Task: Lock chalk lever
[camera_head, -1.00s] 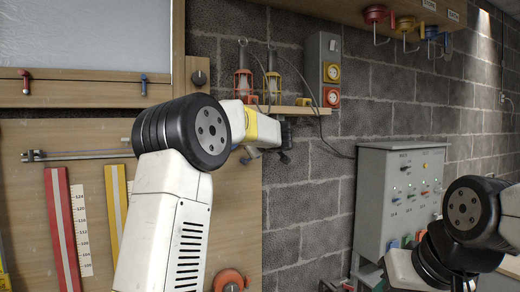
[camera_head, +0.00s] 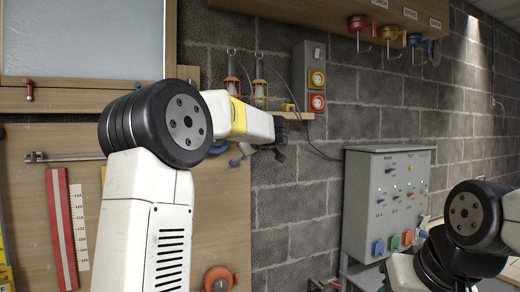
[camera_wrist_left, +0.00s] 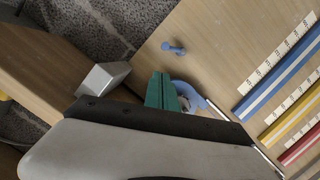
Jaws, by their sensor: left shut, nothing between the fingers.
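No chalk-coloured lever can be made out for certain. In the wrist view a pale grey block (camera_wrist_left: 103,77) sits by a wooden edge. My left gripper (camera_wrist_left: 160,92), with teal fingers side by side, is shut and empty. A blue curved part (camera_wrist_left: 188,95) with something whitish inside is just beside and beyond the fingertips; contact cannot be told. A small blue lever (camera_wrist_left: 173,48) is on the wooden board near it. In the head view my left arm reaches right across the board, its gripper end dark against the wall.
A red lever (camera_head: 28,90) is on the window's wooden frame. A grey control box (camera_head: 385,205) stands at right. A red-orange round part (camera_head: 219,279) is low on the board.

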